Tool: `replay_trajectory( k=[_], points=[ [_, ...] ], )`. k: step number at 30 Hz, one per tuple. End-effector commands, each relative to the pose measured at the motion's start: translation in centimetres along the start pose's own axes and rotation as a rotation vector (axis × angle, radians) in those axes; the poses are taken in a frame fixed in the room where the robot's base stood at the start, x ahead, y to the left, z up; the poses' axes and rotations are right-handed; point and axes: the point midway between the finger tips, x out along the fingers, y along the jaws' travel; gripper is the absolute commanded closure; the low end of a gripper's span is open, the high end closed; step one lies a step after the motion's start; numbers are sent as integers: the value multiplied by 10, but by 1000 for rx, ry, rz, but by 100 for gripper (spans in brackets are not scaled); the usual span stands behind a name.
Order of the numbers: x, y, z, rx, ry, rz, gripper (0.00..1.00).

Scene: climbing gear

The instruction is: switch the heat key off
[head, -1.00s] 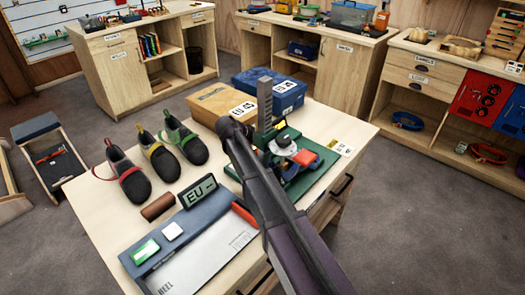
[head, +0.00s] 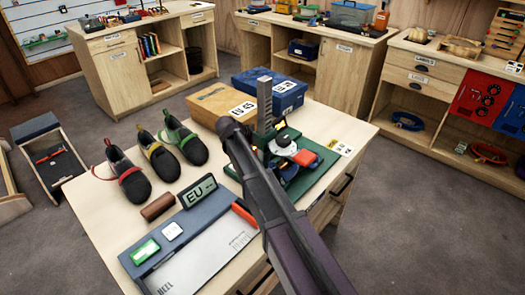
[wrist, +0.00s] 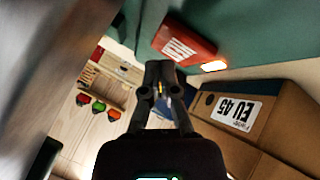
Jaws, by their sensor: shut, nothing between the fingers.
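The red heat key (wrist: 184,43), with white lettering, sits on the green housing (wrist: 262,35) of the stand in the wrist view. An orange-white lamp (wrist: 214,66) glows beside it. My gripper (wrist: 160,72) is shut and empty, its tips just below the key in the picture. I cannot tell if they touch it. In the head view the green stand (head: 318,180), with its upright toothed bar (head: 265,100), stands on the table behind my arm.
A tan shoe box (head: 212,103) and a blue box (head: 285,92) stand behind the stand. The tan box, marked EU 45, also shows close right of my fingers in the wrist view (wrist: 285,115). Several shoes (head: 165,160) and a measuring device (head: 200,235) lie left of my arm.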

Motion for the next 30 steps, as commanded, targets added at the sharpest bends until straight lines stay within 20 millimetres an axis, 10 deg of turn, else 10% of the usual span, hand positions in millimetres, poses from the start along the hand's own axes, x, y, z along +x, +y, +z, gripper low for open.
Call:
replay_trajectory(
  k=[30],
  points=[
    [6, -6, 6, -1, 1, -1, 100]
  ],
)
